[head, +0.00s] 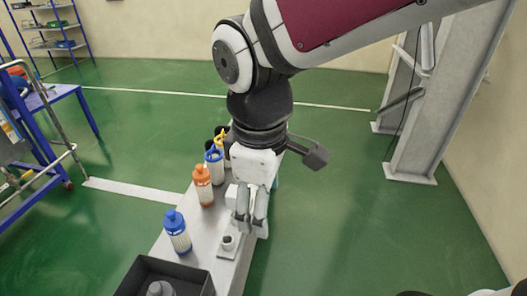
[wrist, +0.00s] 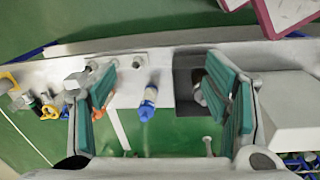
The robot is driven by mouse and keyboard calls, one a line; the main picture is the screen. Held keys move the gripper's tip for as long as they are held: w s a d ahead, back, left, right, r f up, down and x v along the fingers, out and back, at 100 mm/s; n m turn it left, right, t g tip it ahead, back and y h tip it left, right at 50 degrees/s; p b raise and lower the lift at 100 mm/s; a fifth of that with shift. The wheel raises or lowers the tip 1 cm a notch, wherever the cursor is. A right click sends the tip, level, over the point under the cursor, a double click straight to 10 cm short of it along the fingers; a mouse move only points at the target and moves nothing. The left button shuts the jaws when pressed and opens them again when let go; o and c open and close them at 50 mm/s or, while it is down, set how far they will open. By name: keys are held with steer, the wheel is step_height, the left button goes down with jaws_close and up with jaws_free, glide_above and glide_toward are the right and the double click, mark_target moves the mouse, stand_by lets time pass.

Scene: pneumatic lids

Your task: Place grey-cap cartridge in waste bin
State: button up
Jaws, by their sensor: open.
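The waste bin (head: 193,275), a dark open box, stands at the near end of the bench and is cut off by the bottom edge of the head view. A grey cap, seemingly the grey-cap cartridge (head: 160,289), shows inside it; its lower part is out of frame. In the wrist view the dark bin (wrist: 186,64) lies right of centre, partly hidden by the right finger, with a dim object inside. My gripper (head: 250,228) is open and empty, pointing down over the bench near a small white fixture (head: 228,243). Its teal pads stand wide apart in the wrist view (wrist: 162,78).
A blue-cap cartridge (head: 177,232) stands on the bench (head: 160,255) between the bin and an orange-cap bottle (head: 203,186). A blue cup with yellow items (head: 214,160) and dark containers stand farther back. Green floor right of the bench is clear.

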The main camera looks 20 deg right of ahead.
steer(key=s+d+r+m, duration=0.2)
steer(key=s+d+m, duration=0.6)
steer(key=s, duration=0.5)
steer(key=m, duration=0.2)
steer(key=shift+s+r+m+y, duration=0.2)
steer(key=shift+r+m+y, duration=0.1)
steer(key=shift+m, duration=0.1)
step_height(320, 180, up, 16)
steer(key=t+p, duration=0.3)
steer(key=p, duration=1.1)
steer(key=shift+r+p, duration=0.25)
steer(key=shift+p, duration=0.15)
steer(key=shift+d, duration=0.1)
